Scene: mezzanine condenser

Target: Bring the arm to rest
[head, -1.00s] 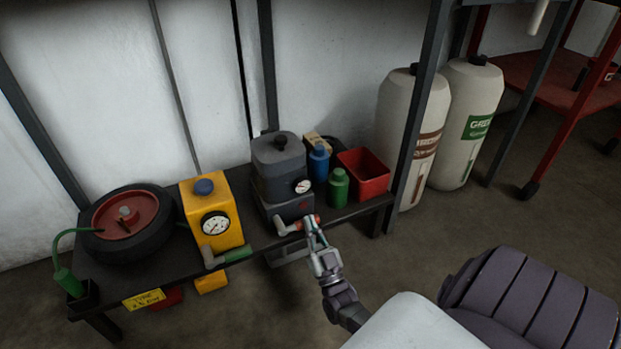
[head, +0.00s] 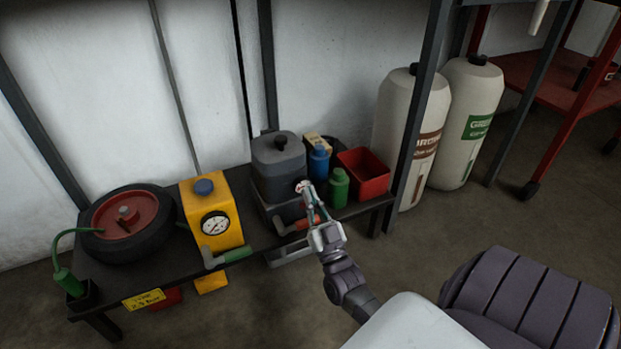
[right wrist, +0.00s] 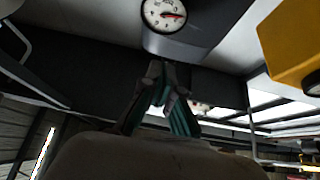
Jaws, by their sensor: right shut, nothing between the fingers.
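My right gripper (head: 306,190) is shut and empty. Its fingertips are in front of the grey unit (head: 277,165) and overlap its dial in the head view; I cannot tell if they touch it. In the right wrist view the closed fingers (right wrist: 162,78) point up toward the white dial (right wrist: 164,15) with a red needle, with a gap in the picture between them. The crank with the red handle (head: 296,225) on the grey unit's base is just left of the gripper and free of it. My left gripper is not in view.
The dark bench (head: 158,262) also holds a wheel (head: 155,240), a yellow gauge unit (head: 200,205) with a green-handled crank, blue (head: 319,163) and green (head: 338,188) bottles and a red bin (head: 367,177). Tall white cylinders (head: 468,120) stand at right. The floor in front is open.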

